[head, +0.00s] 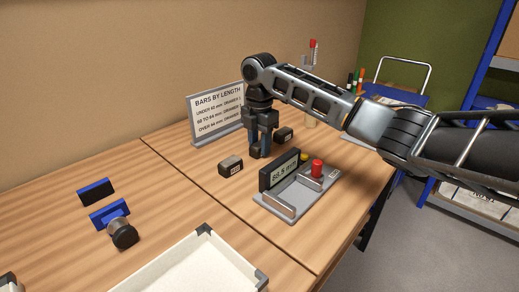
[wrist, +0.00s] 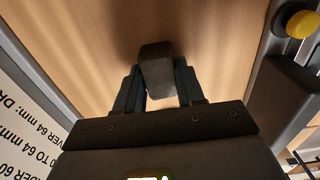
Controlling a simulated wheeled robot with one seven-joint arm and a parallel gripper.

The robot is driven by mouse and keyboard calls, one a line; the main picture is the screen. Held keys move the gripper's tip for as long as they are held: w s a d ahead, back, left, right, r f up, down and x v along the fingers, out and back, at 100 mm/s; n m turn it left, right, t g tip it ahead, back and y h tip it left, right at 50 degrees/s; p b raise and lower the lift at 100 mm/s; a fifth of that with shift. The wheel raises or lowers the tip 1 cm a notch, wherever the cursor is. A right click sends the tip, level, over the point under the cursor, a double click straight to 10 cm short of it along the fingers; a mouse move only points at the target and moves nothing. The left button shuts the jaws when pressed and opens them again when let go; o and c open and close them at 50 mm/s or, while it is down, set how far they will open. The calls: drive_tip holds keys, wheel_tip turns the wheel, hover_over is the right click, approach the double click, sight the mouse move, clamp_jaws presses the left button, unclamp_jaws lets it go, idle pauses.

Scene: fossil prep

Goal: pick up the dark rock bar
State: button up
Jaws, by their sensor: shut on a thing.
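A dark rock bar (wrist: 157,68) shows between the two fingers of my gripper (wrist: 158,88) in the wrist view, with its end standing out past the fingertips. In the head view my gripper (head: 262,150) points straight down at the table. It is shut on the bar, which is hard to make out there against the dark fingers. I cannot tell whether the bar touches the table.
A labelled grey bar (head: 231,165) lies left of my gripper, and a darker labelled one (head: 283,134) lies right. A sign (head: 217,112) stands behind. A white tray (head: 190,268) and blue pieces (head: 108,213) lie nearer.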

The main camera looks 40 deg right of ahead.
drive_tip(key=c, duration=0.4)
drive_tip(key=shift+r, duration=0.1)
